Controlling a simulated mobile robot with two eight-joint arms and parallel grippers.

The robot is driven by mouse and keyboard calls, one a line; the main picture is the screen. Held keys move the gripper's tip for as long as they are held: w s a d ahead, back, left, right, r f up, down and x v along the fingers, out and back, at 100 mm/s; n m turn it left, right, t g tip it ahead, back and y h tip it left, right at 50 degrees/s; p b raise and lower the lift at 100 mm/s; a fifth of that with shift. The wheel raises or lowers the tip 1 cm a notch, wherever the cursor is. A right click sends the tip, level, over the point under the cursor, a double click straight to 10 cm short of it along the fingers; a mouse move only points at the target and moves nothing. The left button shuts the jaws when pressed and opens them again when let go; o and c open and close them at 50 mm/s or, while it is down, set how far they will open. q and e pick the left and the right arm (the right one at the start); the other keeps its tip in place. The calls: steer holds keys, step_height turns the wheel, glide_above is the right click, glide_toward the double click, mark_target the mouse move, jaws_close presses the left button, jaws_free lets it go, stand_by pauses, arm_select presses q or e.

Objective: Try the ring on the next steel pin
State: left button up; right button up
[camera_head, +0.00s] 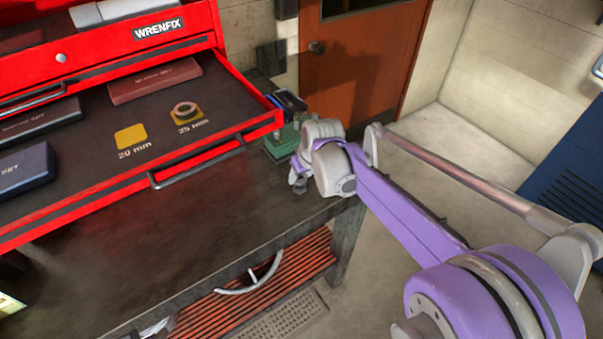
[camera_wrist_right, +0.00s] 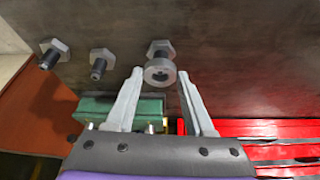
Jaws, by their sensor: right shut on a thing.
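In the right wrist view, three steel pins with hexagonal bases stand on the dark bench top: a left pin (camera_wrist_right: 50,58), a middle pin (camera_wrist_right: 100,66) and a right pin (camera_wrist_right: 160,48). My right gripper (camera_wrist_right: 160,75) is shut on a grey steel ring (camera_wrist_right: 149,73). The ring is at the free end of the right pin; I cannot tell whether it is around the tip or just in front of it. In the head view my right gripper (camera_head: 298,182) is over the bench's right end; the ring and pins are hidden there. My left gripper is not in view.
The red drawer (camera_head: 262,122) is open over the bench (camera_head: 230,200). Inside, another ring (camera_head: 185,108) lies on the yellow 25 mm square; the yellow 20 mm square (camera_head: 131,137) is bare. A green block (camera_head: 277,149) stands behind my right gripper.

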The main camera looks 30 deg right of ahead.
steer(key=o, duration=1.4)
steer(key=v, duration=1)
steer(key=shift+s+r+p, duration=0.2)
steer(key=shift+r+p, duration=0.15)
steer(key=shift+p, duration=0.05)
